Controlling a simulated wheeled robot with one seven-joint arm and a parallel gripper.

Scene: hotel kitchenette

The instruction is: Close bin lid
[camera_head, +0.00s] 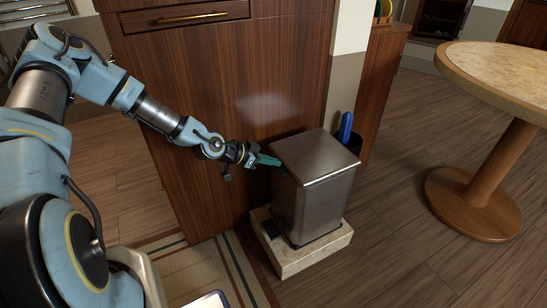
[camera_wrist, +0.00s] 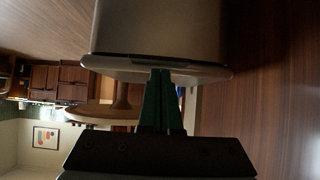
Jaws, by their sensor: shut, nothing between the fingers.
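The metal bin (camera_head: 310,203) stands upright on a pale stone block (camera_head: 320,249) in front of the wooden cabinet. Its flat lid (camera_head: 316,156) lies level over the top of the bin and looks shut in the head view. My gripper (camera_head: 273,160) is at the left edge of the lid, with its green fingers together and empty. In the wrist view the fingers (camera_wrist: 162,95) reach to the lid's edge (camera_wrist: 155,69), with the bin body (camera_wrist: 160,28) beyond. I cannot tell whether the fingertips touch the lid.
The wooden cabinet (camera_head: 225,110) stands close behind my gripper and the bin. A blue object (camera_head: 346,128) stands in a dark holder behind the bin. A round table (camera_head: 500,75) is at the right. The floor between bin and table is clear.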

